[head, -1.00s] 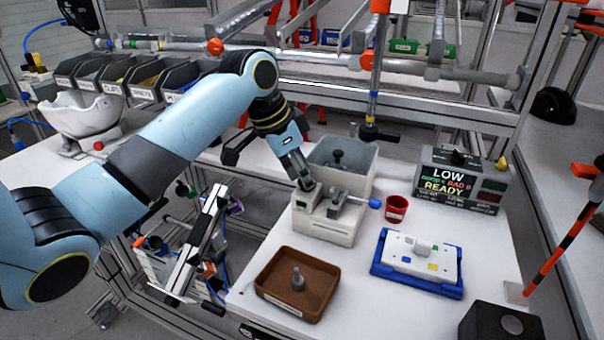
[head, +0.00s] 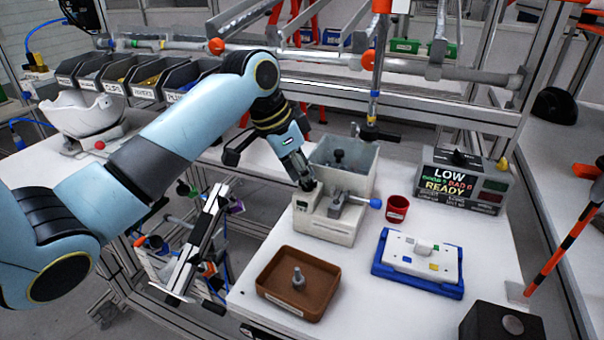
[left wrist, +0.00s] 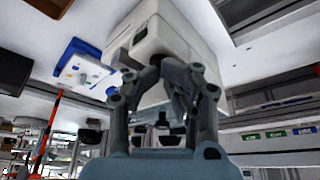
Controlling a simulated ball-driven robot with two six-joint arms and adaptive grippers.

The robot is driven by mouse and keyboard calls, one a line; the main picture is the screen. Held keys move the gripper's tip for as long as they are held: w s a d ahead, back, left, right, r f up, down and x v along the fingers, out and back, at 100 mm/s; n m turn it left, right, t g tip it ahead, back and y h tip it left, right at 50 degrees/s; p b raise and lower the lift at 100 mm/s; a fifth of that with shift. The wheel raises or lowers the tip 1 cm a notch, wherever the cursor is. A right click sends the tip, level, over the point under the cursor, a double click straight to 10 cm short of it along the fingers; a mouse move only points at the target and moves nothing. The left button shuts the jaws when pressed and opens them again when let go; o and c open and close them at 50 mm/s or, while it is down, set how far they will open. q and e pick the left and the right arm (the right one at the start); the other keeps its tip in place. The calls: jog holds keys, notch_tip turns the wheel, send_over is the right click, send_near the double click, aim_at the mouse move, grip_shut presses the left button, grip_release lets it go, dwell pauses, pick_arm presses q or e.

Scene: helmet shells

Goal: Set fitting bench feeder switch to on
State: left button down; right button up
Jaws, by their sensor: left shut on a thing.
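The fitting bench feeder (head: 325,228) is a pale beige box with a grey hopper on its back part. It stands on the white bench and also shows in the left wrist view (left wrist: 178,35). My left gripper (head: 308,186) reaches down to the feeder's upper left side. In the left wrist view its fingers (left wrist: 178,68) come together right against the feeder body. They are shut on a small part there, seemingly the feeder switch, which the fingers hide. I cannot read the switch's position. My right gripper is not in view.
A red cup (head: 397,209), a blue tray (head: 440,290) with a white plate, and a brown tray (head: 318,289) stand near the feeder. A display box (head: 463,181) reading "LOW" and "READY" is at the back right. A vertical post (head: 374,90) hangs behind the hopper.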

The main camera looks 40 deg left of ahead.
pick_arm(q)
jog(key=shift+s+d+f, duration=0.1)
jog(key=shift+f, duration=0.05)
dwell(0.5)
jog(key=c, duration=1.7)
grip_release()
jog(key=shift+d, duration=0.1)
jog(key=shift+o, duration=0.2)
jog(key=r+p, duration=0.1)
jog(key=a+r+p, duration=0.1)
jog(key=r+p, duration=0.1)
jog(key=shift+s, duration=0.15)
jog(key=w+a+p+v, duration=0.1)
jog(key=v, duration=0.8)
jog(key=shift+a+r, duration=0.2)
jog(key=shift+a, duration=0.05)
jog(key=shift+w, duration=0.2)
